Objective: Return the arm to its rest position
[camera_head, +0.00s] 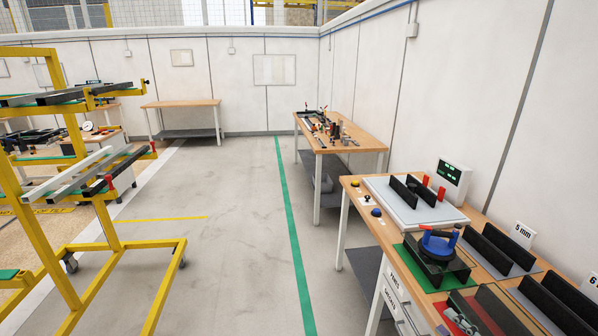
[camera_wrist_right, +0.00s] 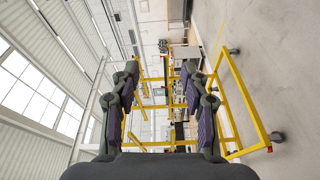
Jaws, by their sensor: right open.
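My right gripper (camera_wrist_right: 160,76) shows in the right wrist view, its two dark fingers with purple pads spread wide apart. Nothing is between the fingers, and only the distant hall shows through the gap. The gripper touches nothing in that view. The yellow frame rack (camera_wrist_right: 232,95) appears beyond it, to the right and behind the fingers. In the head view I make out neither gripper, so where the right arm is relative to the workbench cannot be told there. My left gripper shows in neither view.
A wooden workbench (camera_head: 362,211) at right carries a white scale (camera_head: 412,212), a blue-handled tool (camera_head: 438,241) on a green mat and black slotted holders (camera_head: 493,250). A yellow rack (camera_head: 165,246) stands at left. The grey floor (camera_head: 237,230) between them is clear.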

